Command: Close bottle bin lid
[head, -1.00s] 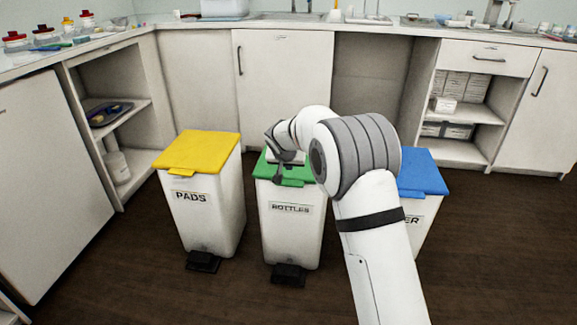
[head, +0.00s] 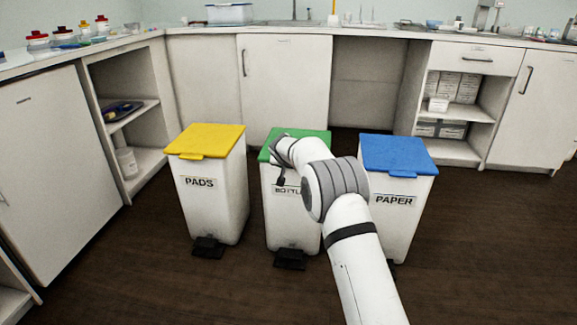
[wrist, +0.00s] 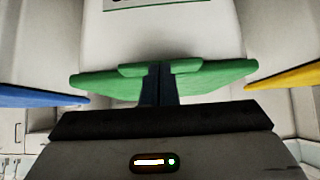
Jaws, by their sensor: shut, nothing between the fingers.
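The bottle bin (head: 290,232) is white with a "BOTTLES" label, partly covered by my arm. Its green lid (head: 312,139) lies flat across the top, level with the lids beside it. My gripper (head: 280,182) is at the lid's front edge, just above the label. In the wrist view, the dark fingers of my gripper (wrist: 160,70) are together and empty, in front of the middle of the green lid's edge (wrist: 215,78). I cannot tell whether they touch it.
The pads bin (head: 213,205) with a yellow lid stands to the left, and the paper bin (head: 400,225) with a blue lid to the right. Black pedals (head: 290,258) stick out at floor level. Cabinets line the back; the dark floor in front is clear.

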